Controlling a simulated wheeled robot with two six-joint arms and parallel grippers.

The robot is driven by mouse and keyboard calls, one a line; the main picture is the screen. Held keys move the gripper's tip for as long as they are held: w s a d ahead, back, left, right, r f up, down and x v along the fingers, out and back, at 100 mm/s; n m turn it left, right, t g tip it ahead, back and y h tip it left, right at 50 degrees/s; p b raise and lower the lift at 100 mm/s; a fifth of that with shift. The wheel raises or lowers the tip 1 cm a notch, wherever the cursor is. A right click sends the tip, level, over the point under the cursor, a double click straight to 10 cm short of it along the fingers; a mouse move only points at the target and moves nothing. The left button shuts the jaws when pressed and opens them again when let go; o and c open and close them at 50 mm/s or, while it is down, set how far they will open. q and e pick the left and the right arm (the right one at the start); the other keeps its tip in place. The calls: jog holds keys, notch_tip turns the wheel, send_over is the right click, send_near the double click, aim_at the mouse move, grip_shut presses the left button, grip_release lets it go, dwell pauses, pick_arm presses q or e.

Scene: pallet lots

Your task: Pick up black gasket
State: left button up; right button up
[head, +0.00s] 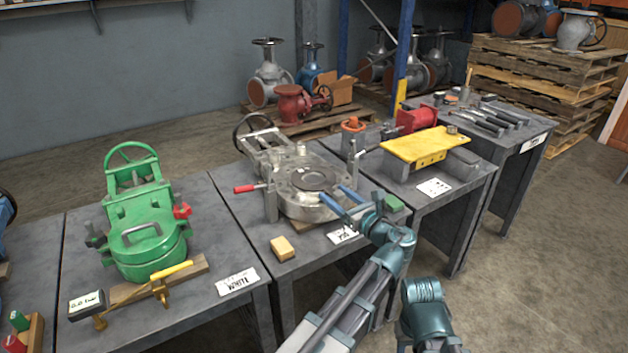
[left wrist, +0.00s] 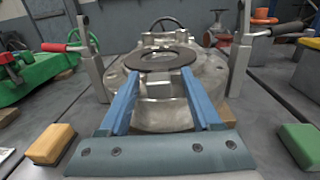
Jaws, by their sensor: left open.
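The black gasket (head: 313,178) is a flat dark ring lying on the top face of a silver metal valve body (head: 300,205) on the middle table. In the left wrist view the gasket (left wrist: 160,59) lies ahead of my fingers, with a pale rim around it. My left gripper (head: 341,197) is open and empty, at the near right side of the valve body. Its two blue fingers (left wrist: 159,84) point toward the gasket, which is apart from them. My right gripper is not in view.
A yellow block (head: 282,248) and a green block (head: 393,203) lie near the table's front. A green valve (head: 145,225) stands left; a yellow plate (head: 423,146) is on the right table.

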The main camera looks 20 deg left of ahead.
pick_arm(q)
grip_shut()
jog(key=shift+r, duration=0.1)
dwell(0.3)
